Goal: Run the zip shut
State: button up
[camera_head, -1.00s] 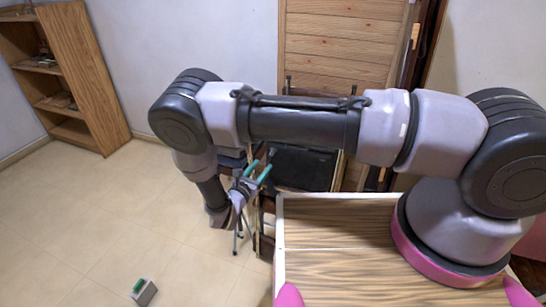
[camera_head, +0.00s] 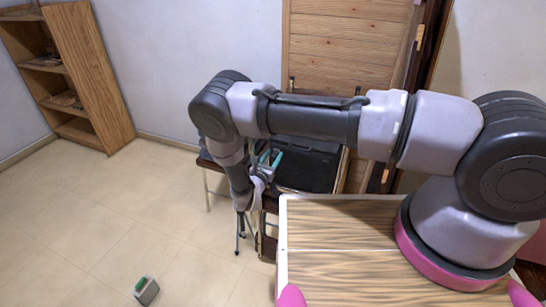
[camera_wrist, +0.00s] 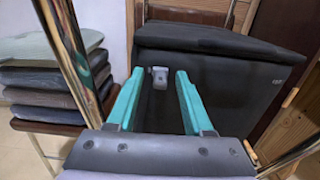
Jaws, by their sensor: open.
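A black case (camera_head: 310,168) stands in front of the wooden door. It fills much of the wrist view (camera_wrist: 235,95), with a dark flap-like top part overhanging its front. A small pale grey piece (camera_wrist: 159,78), which looks like the zip's pull, sits on the case's upper front. The zip's track cannot be made out. My gripper (camera_wrist: 160,72) is open, its teal fingers pointing at the case, with the grey piece between the fingertips in the picture. The gap in depth cannot be judged. In the head view my gripper (camera_head: 268,158) is at the case's left side, partly behind my arm.
A stool with a stack of cushions (camera_wrist: 50,80) stands left of the case in the wrist view. Wooden bars and a door (camera_head: 340,45) are behind it. A bookshelf (camera_head: 85,80) is far left. A small grey box with a green top (camera_head: 146,290) lies on otherwise clear floor.

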grip_shut()
dwell(1.4)
